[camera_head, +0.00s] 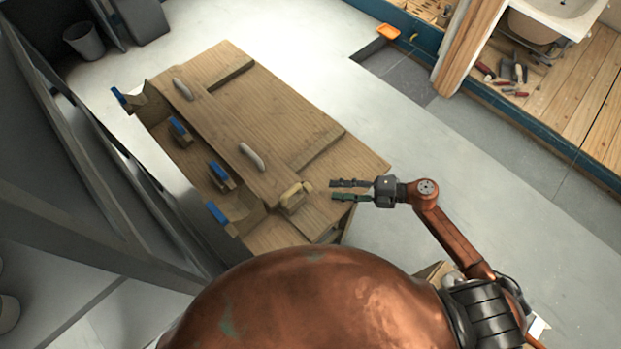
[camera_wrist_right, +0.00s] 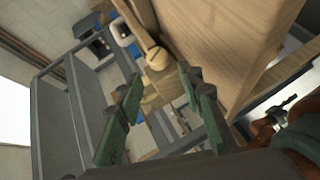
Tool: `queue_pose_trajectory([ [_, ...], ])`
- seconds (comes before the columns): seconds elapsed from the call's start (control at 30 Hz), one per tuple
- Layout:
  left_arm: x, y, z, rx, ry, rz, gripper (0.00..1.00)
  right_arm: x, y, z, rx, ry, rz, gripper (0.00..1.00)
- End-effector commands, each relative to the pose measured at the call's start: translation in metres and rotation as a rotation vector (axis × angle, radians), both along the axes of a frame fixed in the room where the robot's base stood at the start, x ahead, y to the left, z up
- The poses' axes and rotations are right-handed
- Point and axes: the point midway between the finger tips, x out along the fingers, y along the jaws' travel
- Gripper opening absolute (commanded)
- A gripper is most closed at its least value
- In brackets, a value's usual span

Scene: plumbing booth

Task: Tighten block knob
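A wooden workbench (camera_head: 350,165) stands in the middle of the head view. A small pale wooden block (camera_head: 295,197) sits at its near edge. In the right wrist view, a round pale wooden knob (camera_wrist_right: 157,58) with a slot-like mark shows ahead, between the lines of the fingers. I take it to be the block knob; the head view does not show it clearly. My right gripper (camera_head: 334,190) is open and empty, just right of the block and apart from it. Its two green-grey fingers (camera_wrist_right: 157,88) show spread in the wrist view. My left gripper is not in view.
Several blue-edged wooden pieces (camera_head: 219,176) line the bench's left side. Two pale handles (camera_head: 252,156) lie on its top. A grey metal frame (camera_head: 75,150) stands at left. Clear pale floor (camera_head: 480,150) lies right of the bench. Tools (camera_head: 503,80) lie on a wooden platform beyond.

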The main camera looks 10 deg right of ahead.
Motion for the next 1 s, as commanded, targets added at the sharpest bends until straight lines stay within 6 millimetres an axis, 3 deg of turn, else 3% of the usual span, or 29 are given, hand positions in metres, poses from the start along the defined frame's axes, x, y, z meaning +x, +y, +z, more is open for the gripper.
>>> queue_pose_trajectory([
  [0.2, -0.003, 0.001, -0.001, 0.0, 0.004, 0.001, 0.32, 0.018, 0.046, -0.005, 0.005, -0.004, 0.033, 0.34],
  [0.4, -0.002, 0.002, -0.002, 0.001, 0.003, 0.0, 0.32, 0.028, 0.074, -0.013, 0.002, -0.003, 0.038, 0.34],
  [0.83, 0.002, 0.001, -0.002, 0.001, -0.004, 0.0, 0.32, 0.031, 0.083, -0.016, 0.0, -0.002, 0.035, 0.34],
  [1.0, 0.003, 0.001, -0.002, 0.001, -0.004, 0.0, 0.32, 0.031, 0.083, -0.016, 0.001, -0.001, 0.035, 0.23],
])
